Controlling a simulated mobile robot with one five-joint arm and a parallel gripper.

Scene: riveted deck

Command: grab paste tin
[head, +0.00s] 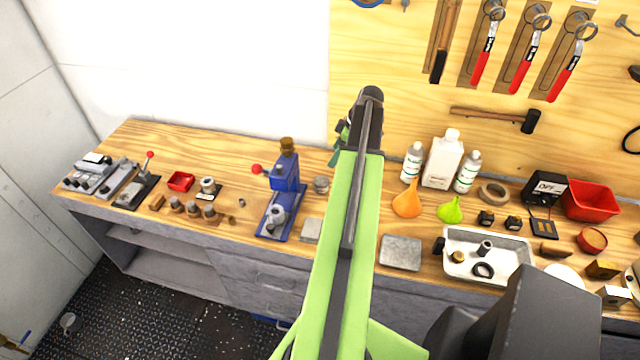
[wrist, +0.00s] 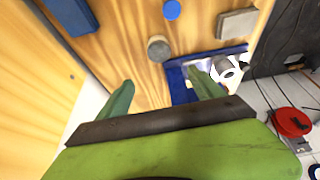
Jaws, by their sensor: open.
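The paste tin looks to be the small round grey tin (head: 321,184) on the wooden bench, just right of the blue press. In the wrist view it is the grey round tin (wrist: 159,48), beyond my fingertips and roughly between their lines. My gripper (wrist: 165,88) is open, with two green fingers apart and nothing between them. In the head view my gripper (head: 340,146) is partly hidden by my arm, above and a little right of the tin. I see no contact between fingers and tin.
The blue press (head: 285,175) with a red knob stands close left of the tin. A grey plate (head: 311,230) lies in front. White bottles (head: 441,160), an orange funnel (head: 407,200) and a white tray (head: 487,255) are to the right. My arm hides the bench middle.

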